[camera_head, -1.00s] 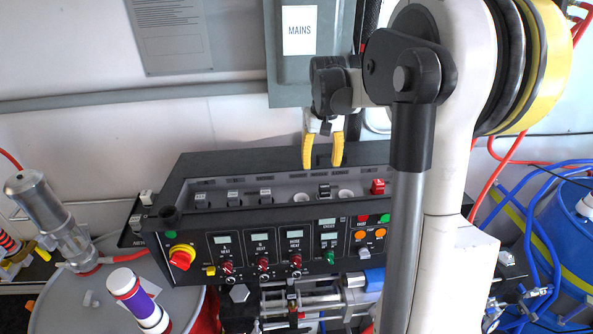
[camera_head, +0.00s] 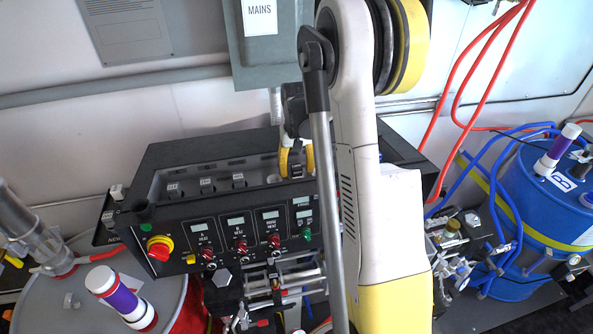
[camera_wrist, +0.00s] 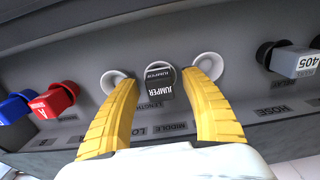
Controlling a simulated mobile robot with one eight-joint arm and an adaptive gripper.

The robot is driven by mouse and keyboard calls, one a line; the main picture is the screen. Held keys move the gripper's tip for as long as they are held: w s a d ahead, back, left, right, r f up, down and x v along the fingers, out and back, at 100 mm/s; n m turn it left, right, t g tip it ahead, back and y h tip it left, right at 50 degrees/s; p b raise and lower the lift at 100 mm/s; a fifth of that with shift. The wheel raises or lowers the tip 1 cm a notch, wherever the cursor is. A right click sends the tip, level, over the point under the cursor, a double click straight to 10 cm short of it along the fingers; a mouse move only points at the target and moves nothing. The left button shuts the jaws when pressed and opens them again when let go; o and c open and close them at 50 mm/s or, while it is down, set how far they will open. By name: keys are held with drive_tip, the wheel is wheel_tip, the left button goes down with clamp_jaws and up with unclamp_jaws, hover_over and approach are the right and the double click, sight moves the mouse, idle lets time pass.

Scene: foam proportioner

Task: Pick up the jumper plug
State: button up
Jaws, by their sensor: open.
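The jumper plug (camera_wrist: 160,86) is a black block with white JUMPER lettering, seated in the middle socket of a row of three in the wrist view. My gripper (camera_wrist: 158,78) is open, with one yellow finger on each side of the plug. I cannot tell whether either finger touches it. The fingertips reach near the two empty white sockets, the left one (camera_wrist: 116,80) and the right one (camera_wrist: 209,65). In the head view my gripper (camera_head: 297,160) is at the panel tray, and the plug is hidden by it and my arm.
In the wrist view a red plug (camera_wrist: 55,99) and a blue plug (camera_wrist: 16,107) sit left, and a grey 405 plug (camera_wrist: 296,62) sits right. In the head view the control panel (camera_head: 180,222) has a red-yellow knob (camera_head: 159,247). A blue drum (camera_head: 540,225) stands right.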

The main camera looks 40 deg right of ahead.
sight(296, 166)
drive_tip(key=shift+a, duration=0.1)
clamp_jaws()
drive_tip(key=shift+r, duration=0.1)
wheel_tip(296, 166, up, 15)
drive_tip(key=p, duration=0.2)
idle(0.6)
